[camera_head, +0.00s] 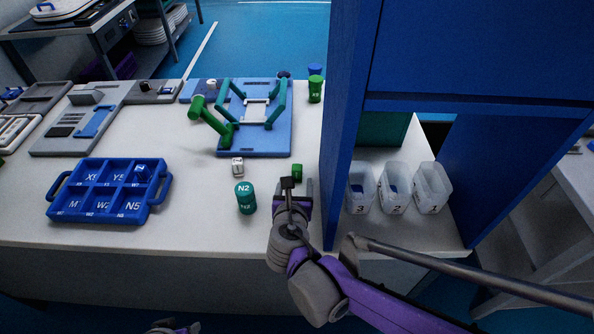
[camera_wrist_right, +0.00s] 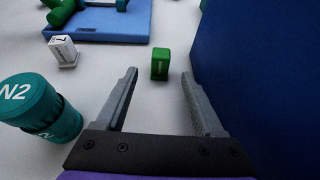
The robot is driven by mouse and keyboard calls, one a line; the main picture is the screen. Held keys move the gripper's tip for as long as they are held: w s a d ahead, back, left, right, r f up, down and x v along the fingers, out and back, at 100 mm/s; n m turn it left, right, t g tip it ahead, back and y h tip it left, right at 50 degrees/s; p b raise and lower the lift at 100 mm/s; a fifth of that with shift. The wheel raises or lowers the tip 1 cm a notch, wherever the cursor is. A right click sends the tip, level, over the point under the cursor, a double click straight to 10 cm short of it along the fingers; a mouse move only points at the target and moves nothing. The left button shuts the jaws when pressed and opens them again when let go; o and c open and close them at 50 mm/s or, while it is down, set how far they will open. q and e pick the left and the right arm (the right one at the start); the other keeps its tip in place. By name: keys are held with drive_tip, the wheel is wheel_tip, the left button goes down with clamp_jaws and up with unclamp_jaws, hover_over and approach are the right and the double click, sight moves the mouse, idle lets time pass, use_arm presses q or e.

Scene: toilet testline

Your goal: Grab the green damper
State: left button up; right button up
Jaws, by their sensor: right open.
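A small green block (camera_head: 297,171), which I take as the green damper, stands on the white table just left of the blue cabinet wall. In the right wrist view the green block (camera_wrist_right: 160,64) appears upright between and just beyond the fingertips. My right gripper (camera_head: 291,193) is open and empty, close in front of the block. Its two grey fingers (camera_wrist_right: 160,76) are spread wide, with bare table between them. A purple and grey part of my left arm (camera_head: 174,328) shows at the bottom edge; its jaws cannot be made out.
A teal N2 canister (camera_head: 246,199) stands left of my right gripper, and a white block (camera_head: 238,167) behind it. A blue board (camera_head: 268,142) with a green frame lies farther back. The blue cabinet wall (camera_head: 343,150) is close on the right. A blue tray (camera_head: 84,214) lies left.

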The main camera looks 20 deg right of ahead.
sight(297, 173)
drive_tip(key=x, duration=0.3)
drive_tip(key=b+x, duration=0.1)
drive_tip(key=x, duration=0.3)
drive_tip(key=shift+w+d+r, duration=0.1)
drive_tip(key=shift+w+r, duration=0.1)
drive_tip(key=shift+r, duration=0.1)
drive_tip(key=shift+s, duration=0.1)
clamp_jaws()
